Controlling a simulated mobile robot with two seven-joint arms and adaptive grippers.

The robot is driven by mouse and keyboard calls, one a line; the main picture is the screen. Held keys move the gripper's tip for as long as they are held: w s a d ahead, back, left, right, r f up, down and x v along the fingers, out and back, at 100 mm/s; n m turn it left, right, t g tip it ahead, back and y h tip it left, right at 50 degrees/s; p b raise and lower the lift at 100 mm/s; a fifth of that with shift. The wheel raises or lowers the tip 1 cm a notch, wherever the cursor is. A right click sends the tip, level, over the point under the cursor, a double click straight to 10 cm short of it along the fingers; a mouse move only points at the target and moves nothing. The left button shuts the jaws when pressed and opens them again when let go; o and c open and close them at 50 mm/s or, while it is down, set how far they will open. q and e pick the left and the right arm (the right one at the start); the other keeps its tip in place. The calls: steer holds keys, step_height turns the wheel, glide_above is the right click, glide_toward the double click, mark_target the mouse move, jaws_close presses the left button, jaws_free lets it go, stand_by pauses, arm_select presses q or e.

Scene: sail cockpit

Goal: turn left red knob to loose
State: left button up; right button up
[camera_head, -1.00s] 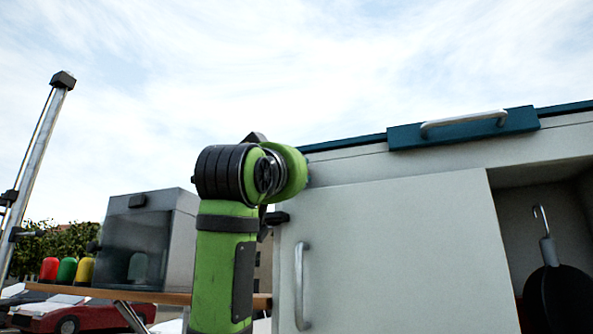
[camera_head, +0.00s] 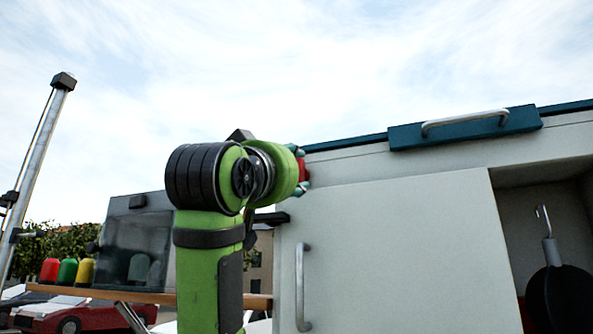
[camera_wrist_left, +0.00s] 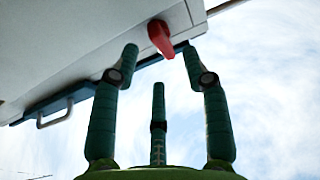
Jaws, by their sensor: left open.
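One red knob (camera_wrist_left: 161,38) with a tapered handle sits on the underside of a white panel in the left wrist view. In the head view a small red piece of it (camera_head: 301,169) shows beside my left gripper (camera_head: 299,172), mostly hidden by my green wrist. In the left wrist view my left gripper (camera_wrist_left: 160,55) is open, with two green fingers spread to either side of the knob's tip and a third finger below. I cannot tell whether any finger touches the knob. My right gripper is in neither view.
A white cabinet door (camera_head: 400,250) with a metal handle (camera_head: 300,287) stands right of my arm. Above it is a teal hatch (camera_head: 463,129) with a handle. A black pan (camera_head: 558,298) hangs at right. A grey box (camera_head: 138,240) and coloured caps stand at left.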

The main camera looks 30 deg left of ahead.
arm_select(q)
steer(key=v, duration=0.4)
stand_by(0.6)
